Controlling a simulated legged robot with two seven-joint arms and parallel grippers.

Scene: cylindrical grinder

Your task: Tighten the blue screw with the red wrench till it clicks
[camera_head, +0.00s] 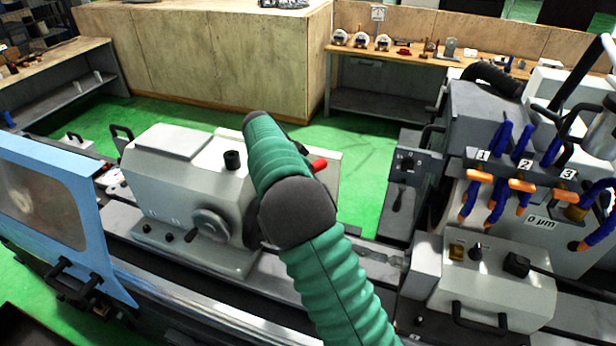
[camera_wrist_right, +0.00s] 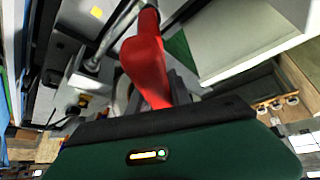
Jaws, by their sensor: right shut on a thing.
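The red wrench (camera_wrist_right: 146,58) rises from my right gripper (camera_wrist_right: 158,102) in the right wrist view. The gripper is shut on it; dark finger parts show beside the red handle. I cannot make out the blue screw in either view. My left gripper is not in view.
A handwheel (camera_head: 210,224) is on the unit's front. A pale blue door frame (camera_head: 85,172) stands at left. A control box (camera_head: 490,285) and several blue hoses with orange tips (camera_head: 520,190) are at right. Green floor (camera_head: 365,160) lies behind the machine.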

